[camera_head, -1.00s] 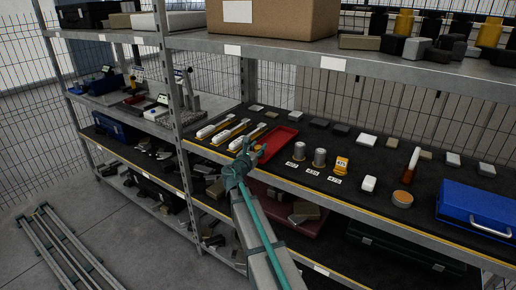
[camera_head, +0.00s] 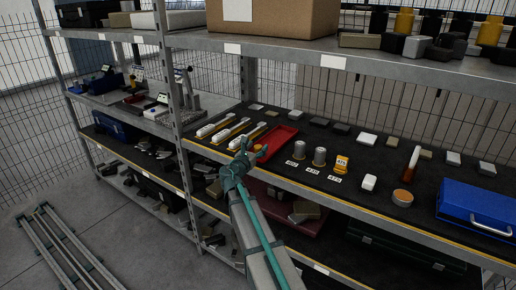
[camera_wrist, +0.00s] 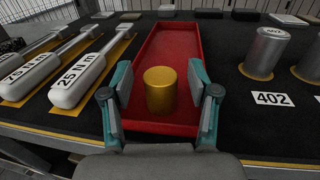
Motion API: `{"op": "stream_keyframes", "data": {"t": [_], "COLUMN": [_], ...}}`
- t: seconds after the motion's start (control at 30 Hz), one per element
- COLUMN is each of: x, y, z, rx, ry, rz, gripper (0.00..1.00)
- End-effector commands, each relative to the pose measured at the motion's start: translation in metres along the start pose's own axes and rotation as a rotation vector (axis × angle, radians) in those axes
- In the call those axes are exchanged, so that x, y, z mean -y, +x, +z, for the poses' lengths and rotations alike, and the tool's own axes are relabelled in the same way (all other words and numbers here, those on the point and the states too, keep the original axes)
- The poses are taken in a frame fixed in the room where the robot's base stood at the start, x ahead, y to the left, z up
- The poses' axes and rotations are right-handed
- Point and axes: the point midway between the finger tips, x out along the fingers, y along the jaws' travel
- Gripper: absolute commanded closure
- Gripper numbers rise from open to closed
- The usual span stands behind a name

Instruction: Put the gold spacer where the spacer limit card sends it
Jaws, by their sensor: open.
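The gold spacer (camera_wrist: 161,90) is a short upright cylinder at the near end of the red tray (camera_wrist: 188,45) in the wrist view. My gripper (camera_wrist: 162,102) is open, with one finger on each side of the spacer and a visible gap on both sides. In the head view, my gripper (camera_head: 242,158) is at the near end of the red tray (camera_head: 284,134), and the spacer (camera_head: 257,148) shows just beyond it, partly hidden. I cannot make out a readable spacer limit card.
Right of the tray stand two silver cylinders (camera_head: 299,150) and an orange item (camera_head: 342,163), with number labels in front; the nearest label (camera_wrist: 273,99) reads 402. A blue case (camera_head: 478,209) is far right. The upper shelf (camera_head: 300,52) overhangs.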

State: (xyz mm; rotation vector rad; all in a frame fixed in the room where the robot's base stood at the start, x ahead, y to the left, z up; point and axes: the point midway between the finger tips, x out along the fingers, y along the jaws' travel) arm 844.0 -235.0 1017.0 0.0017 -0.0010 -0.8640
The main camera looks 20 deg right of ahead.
Motion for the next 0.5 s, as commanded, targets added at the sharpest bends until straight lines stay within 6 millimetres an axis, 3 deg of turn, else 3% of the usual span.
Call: {"op": "stream_keyframes", "data": {"t": [0.3, 0.5], "x": [0.002, 0.002], "y": [-0.065, -0.094], "z": [-0.003, -0.002], "rx": [0.000, 0.000], "ry": [0.001, 0.000], "rz": [0.002, 0.001], "gripper": [0.40, 0.40]}}
